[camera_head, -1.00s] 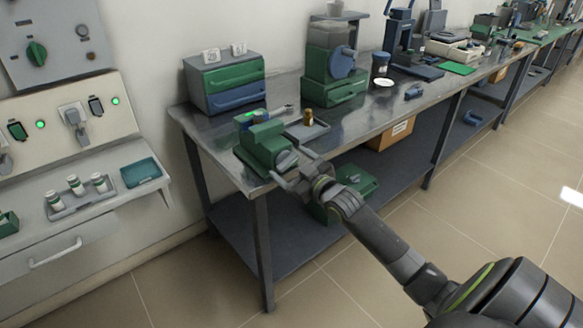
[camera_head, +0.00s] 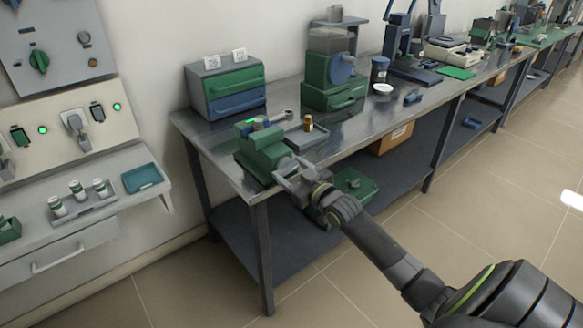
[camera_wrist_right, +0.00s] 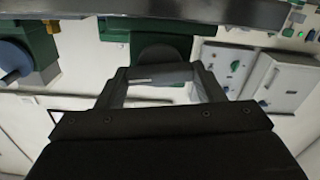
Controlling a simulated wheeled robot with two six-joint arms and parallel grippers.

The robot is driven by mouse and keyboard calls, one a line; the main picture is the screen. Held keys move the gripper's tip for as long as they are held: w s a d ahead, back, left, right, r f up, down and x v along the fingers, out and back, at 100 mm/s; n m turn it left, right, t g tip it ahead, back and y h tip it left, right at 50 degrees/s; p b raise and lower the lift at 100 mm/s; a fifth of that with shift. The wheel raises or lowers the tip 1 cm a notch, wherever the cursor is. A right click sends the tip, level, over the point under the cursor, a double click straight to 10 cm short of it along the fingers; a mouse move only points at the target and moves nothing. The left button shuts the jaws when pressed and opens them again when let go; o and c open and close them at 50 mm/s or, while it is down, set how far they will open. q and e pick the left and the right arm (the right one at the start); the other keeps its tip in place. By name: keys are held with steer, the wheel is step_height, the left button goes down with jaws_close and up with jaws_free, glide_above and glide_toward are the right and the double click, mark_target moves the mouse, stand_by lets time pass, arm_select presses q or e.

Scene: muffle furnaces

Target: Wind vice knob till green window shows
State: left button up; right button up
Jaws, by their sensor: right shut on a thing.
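The green vice (camera_head: 262,150) stands at the near left corner of the metal bench. My right gripper (camera_head: 284,178) is at its front, on the knob side, and mostly covers the knob in the head view. In the right wrist view, the dark grey round knob (camera_wrist_right: 160,54) is at the front of the green vice body (camera_wrist_right: 160,28). My right gripper's fingers (camera_wrist_right: 162,76) are shut on the knob from both sides. A small bright spot shows on top of the vice (camera_head: 258,120); it is too small to tell whether it is a green window. My left gripper is not in view.
A grey tray (camera_head: 304,139) and a brass piece (camera_head: 308,123) are close beside the vice. A drawer box (camera_head: 226,88) and a green machine (camera_head: 330,78) stand behind. A green case (camera_head: 352,188) is on the lower shelf. The floor in front is clear.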

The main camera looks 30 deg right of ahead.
steer(key=shift+m, duration=0.3)
steer(key=o, duration=1)
steer(key=shift+s, duration=0.1)
arm_select(q)
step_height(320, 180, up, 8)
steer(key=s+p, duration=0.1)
steer(key=p, duration=0.8)
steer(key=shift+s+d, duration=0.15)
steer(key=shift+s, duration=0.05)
arm_select(e)
steer(key=s, duration=0.5)
steer(key=s+d, duration=0.1)
steer(key=s, duration=1.1)
steer(key=shift+s+d, duration=0.1)
steer(key=shift+d, duration=0.1)
